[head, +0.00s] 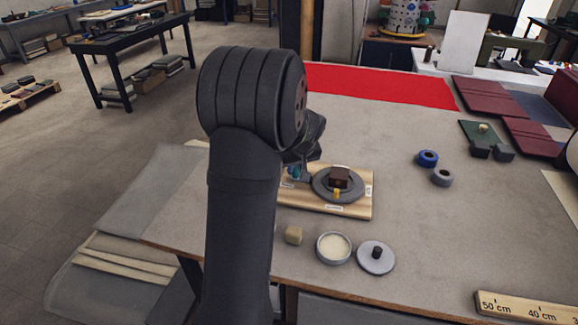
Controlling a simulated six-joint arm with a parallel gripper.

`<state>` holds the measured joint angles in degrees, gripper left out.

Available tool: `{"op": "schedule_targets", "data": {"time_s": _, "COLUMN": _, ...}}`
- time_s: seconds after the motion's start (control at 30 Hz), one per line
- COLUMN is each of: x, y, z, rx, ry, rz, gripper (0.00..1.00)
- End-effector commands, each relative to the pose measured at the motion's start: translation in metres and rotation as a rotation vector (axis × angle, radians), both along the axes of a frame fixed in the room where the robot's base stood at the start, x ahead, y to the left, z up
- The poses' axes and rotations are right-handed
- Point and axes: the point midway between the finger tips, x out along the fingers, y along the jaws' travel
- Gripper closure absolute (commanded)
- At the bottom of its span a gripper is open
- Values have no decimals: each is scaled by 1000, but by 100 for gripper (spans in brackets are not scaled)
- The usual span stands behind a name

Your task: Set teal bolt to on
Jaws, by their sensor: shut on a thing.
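A pale wooden board (358,209) lies on the table, partly hidden behind my arm. A small teal bolt (294,172) shows at its left part, close to a white label. My gripper (301,177) reaches down from behind my arm at the teal bolt and is shut on it. The fingertips are small and mostly hidden. A grey round plate (323,189) with a brown block (340,176) and a yellow piece (337,193) sits on the board, right of the teal bolt. White labels lie along the board's edges; I cannot read them, nor the bolt's setting.
In front of the board are a beige cube (293,234), an open round tin (333,248) and a grey lid with a black knob (376,258). Blue (428,158) and grey (442,177) tape rolls lie right. A red cloth (385,86) covers the back edge. Table centre-right is clear.

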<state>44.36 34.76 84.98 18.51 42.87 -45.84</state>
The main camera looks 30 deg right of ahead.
Motion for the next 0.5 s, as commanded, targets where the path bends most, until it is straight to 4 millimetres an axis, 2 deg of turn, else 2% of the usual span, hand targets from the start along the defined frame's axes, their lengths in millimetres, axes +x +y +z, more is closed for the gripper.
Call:
{"op": "schedule_targets", "data": {"time_s": 0.2, "x": -1, "y": -2, "z": 0, "rx": -3, "ry": 0, "rz": -1, "gripper": 100}}
{"op": "schedule_targets", "data": {"time_s": 0.23, "x": -1, "y": -2, "z": 0, "rx": -3, "ry": 0, "rz": -1, "gripper": 73}}
{"op": "schedule_targets", "data": {"time_s": 0.3, "x": -1, "y": -2, "z": 0, "rx": -3, "ry": 0, "rz": -1, "gripper": 59}}
{"op": "schedule_targets", "data": {"time_s": 0.33, "x": -1, "y": -2, "z": 0, "rx": -3, "ry": 0, "rz": -1, "gripper": 57}}
{"op": "schedule_targets", "data": {"time_s": 0.5, "x": -1, "y": -1, "z": 0, "rx": -2, "ry": 0, "rz": -1, "gripper": 57}}
